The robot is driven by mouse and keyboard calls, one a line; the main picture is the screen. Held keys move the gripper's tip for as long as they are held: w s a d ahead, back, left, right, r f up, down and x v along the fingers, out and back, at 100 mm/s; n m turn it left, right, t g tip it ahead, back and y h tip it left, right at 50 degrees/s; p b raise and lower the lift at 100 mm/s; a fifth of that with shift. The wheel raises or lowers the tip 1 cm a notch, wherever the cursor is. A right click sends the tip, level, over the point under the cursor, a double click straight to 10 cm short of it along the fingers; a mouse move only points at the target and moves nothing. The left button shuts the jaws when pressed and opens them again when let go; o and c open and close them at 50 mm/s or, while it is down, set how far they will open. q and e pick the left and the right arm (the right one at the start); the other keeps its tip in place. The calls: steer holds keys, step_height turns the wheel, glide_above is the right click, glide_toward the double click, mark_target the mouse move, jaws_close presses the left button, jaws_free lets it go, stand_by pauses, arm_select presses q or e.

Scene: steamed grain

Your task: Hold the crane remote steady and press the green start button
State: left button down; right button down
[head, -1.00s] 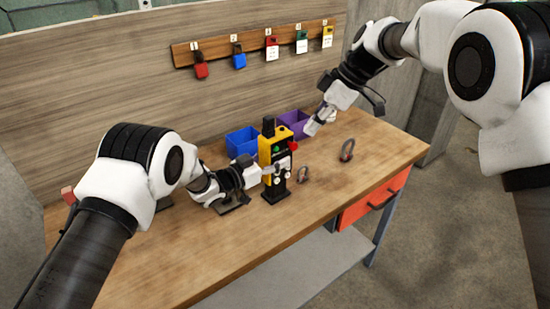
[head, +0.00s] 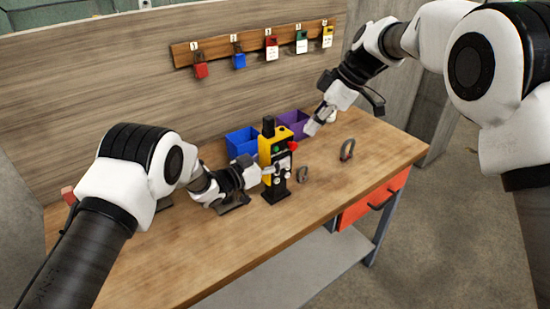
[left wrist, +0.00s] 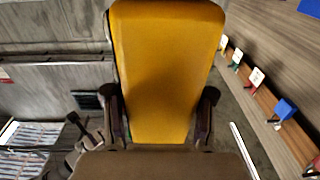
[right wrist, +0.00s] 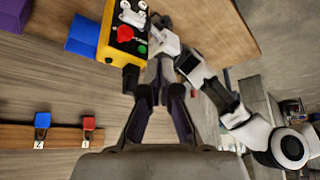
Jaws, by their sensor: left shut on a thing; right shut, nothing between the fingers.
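The yellow crane remote (head: 267,147) stands upright on a black base on the workbench. Its red knob (head: 293,146) and green button (head: 277,149) face right in the head view. My left gripper (head: 271,170) is shut on the remote from the left; in the left wrist view the yellow body (left wrist: 165,75) fills the space between the fingers. My right gripper (head: 311,129) is shut and empty, above the bench to the right of the remote. In the right wrist view the green button (right wrist: 142,49) and red knob (right wrist: 124,33) lie just beyond its fingertips (right wrist: 154,75), apart from them.
A blue bin (head: 242,142) and a purple bin (head: 296,122) stand behind the remote. Two shackles lie to its right, one nearer (head: 303,174) and one farther (head: 347,150). Padlocks hang on a wooden rail (head: 252,44) on the back wall. The front right bench top is clear.

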arm_select(q)
steer(key=shift+d, duration=0.1)
arm_select(e)
steer(key=s+f+m+t+y, duration=0.2)
steer(key=s+f+y, duration=0.3)
steer(key=f, duration=0.5)
steer(key=shift+s+d+m+y, duration=0.15)
steer(key=shift+m+y, duration=0.45)
steer(key=shift+m, duration=0.3)
